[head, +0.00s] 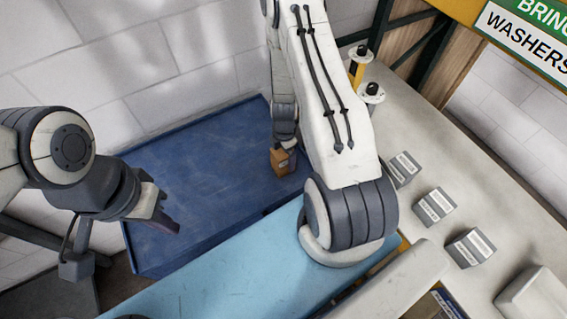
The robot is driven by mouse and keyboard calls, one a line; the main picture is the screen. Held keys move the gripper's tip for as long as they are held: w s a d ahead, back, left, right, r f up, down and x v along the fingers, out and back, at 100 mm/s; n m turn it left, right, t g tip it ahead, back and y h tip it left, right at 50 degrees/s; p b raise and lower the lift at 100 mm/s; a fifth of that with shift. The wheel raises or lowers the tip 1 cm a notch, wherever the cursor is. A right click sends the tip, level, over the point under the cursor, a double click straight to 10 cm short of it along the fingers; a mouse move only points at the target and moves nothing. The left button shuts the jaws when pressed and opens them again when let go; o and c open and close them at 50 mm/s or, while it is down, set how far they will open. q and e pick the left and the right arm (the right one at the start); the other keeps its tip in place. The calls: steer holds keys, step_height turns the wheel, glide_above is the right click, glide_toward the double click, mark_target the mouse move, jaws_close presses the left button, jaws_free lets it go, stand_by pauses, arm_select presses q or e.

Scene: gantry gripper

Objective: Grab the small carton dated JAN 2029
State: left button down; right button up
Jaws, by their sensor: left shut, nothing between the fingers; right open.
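Three small grey cartons with white labels, one upper (404,169), one middle (435,206) and one lower (470,247), stand in a row on the pale counter (480,180) at right. No date can be read on any carton. My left gripper (168,223) is shut and empty over the left part of the blue surface.
A light blue surface (215,275) runs along the front. A sign reading "WASHERS" (530,45) hangs at upper right. A white block wall (130,60) stands behind.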

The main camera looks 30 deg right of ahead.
steer(key=f+b, duration=0.2)
steer(key=f, duration=0.1)
steer(key=f+b, duration=0.1)
steer(key=shift+w+f, duration=0.25)
steer(key=shift+w, duration=0.05)
steer(key=shift+f+b, duration=0.45)
steer(key=shift+b, duration=0.1)
steer(key=shift+r, duration=0.1)
jaws_close()
